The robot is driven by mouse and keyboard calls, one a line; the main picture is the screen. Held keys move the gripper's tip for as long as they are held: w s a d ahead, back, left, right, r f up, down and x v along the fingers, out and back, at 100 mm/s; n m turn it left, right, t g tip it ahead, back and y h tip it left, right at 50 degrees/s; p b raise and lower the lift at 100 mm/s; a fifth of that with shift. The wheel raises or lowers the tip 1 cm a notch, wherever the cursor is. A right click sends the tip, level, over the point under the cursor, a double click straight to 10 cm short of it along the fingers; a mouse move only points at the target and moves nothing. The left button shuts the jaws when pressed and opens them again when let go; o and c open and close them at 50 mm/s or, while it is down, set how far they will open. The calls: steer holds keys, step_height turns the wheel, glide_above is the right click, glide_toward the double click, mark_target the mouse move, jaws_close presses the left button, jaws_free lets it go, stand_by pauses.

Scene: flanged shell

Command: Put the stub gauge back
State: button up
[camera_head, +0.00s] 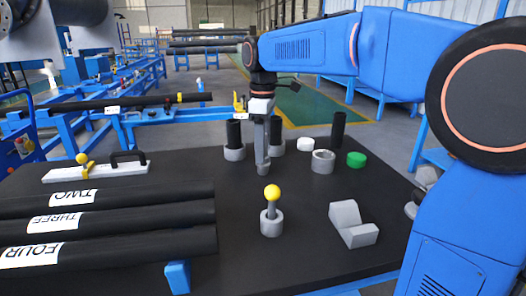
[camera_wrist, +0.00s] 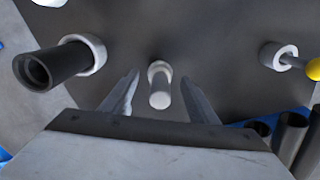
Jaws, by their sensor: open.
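No label marks the stub gauge, so I cannot tell which piece it is. A short stem with a yellow ball (camera_head: 272,194) stands upright in a grey collar (camera_head: 271,225); it also shows at the right of the wrist view (camera_wrist: 312,69). A small pale cylinder (camera_wrist: 160,93) with a wider far end lies between and beyond my fingertips in the wrist view, with gaps on both sides. My gripper (camera_head: 262,169) points down over the black table behind the yellow-ball piece, and shows open and empty in the wrist view (camera_wrist: 160,90). It may hide the pale cylinder in the head view.
Black tubes in grey collars (camera_head: 234,153) stand behind my gripper. An empty-looking grey cup (camera_head: 323,161), white cap (camera_head: 305,144), green cap (camera_head: 356,160) and black post (camera_head: 338,125) stand right. A grey V-block (camera_head: 349,225) is front right. Labelled black tubes (camera_head: 140,222) lie left.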

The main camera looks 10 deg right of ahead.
step_height(320, 180, up, 11)
steer(key=shift+f, duration=0.15)
stand_by(0.4)
